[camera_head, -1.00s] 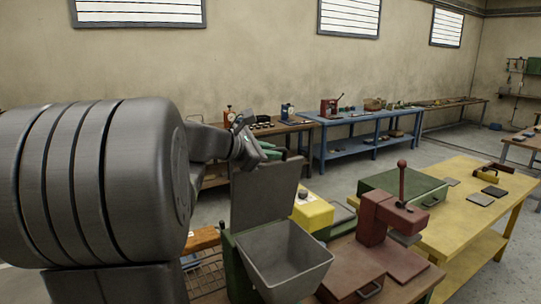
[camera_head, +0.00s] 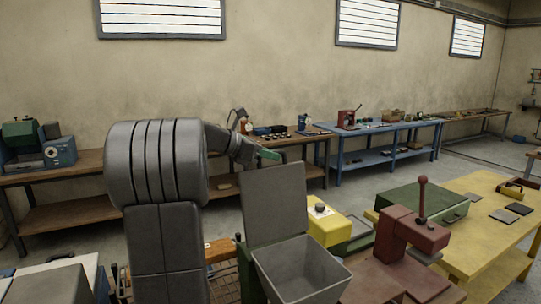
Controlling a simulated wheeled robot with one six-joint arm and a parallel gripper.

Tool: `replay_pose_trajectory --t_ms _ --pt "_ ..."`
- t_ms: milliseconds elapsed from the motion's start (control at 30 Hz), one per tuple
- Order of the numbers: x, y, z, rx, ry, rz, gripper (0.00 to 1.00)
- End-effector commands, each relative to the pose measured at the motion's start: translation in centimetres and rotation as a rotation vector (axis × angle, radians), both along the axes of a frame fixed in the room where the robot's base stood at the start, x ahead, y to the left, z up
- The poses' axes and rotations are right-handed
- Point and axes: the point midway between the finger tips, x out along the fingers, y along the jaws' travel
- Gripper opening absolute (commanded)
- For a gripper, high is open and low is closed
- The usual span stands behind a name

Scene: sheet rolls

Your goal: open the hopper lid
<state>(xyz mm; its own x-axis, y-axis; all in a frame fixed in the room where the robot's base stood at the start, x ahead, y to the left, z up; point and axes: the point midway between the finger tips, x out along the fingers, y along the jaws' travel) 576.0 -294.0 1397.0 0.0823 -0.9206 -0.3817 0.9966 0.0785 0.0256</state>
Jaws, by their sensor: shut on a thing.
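The grey hopper (camera_head: 299,272) stands at the front centre, its square mouth open and its inside visible. Its flat grey lid (camera_head: 274,206) stands raised, nearly upright, along the back left edge of the mouth. My gripper (camera_head: 268,154), with green at its fingers, is at the lid's top edge, reaching in from behind and the left. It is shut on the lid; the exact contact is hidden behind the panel.
A yellow box (camera_head: 327,224) stands right behind the hopper. A dark red press (camera_head: 398,236) with an upright lever is to its right. A green case (camera_head: 424,206) lies on the yellow table (camera_head: 487,246). Workbenches line the back wall, with open floor before them.

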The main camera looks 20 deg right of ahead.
Motion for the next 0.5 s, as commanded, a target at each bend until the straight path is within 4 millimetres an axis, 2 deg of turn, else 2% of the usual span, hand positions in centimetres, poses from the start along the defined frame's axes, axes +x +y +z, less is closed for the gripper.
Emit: replay_pose_trajectory --t_ms 33,233,267,333,367,500 --pt "0.01 0.02 -0.49 0.005 0.008 -0.001 0.0" --pt "-0.01 0.02 -0.53 0.005 0.008 -0.001 0.0" --pt "-0.02 0.02 -0.54 0.005 0.008 -0.001 0.16" --pt "-0.02 0.02 -0.5 0.006 0.006 -0.001 0.3" --pt "-0.02 0.01 -0.46 0.005 0.006 -0.001 0.34" --pt "-0.02 0.0 -0.3 0.003 0.004 -0.001 0.34"
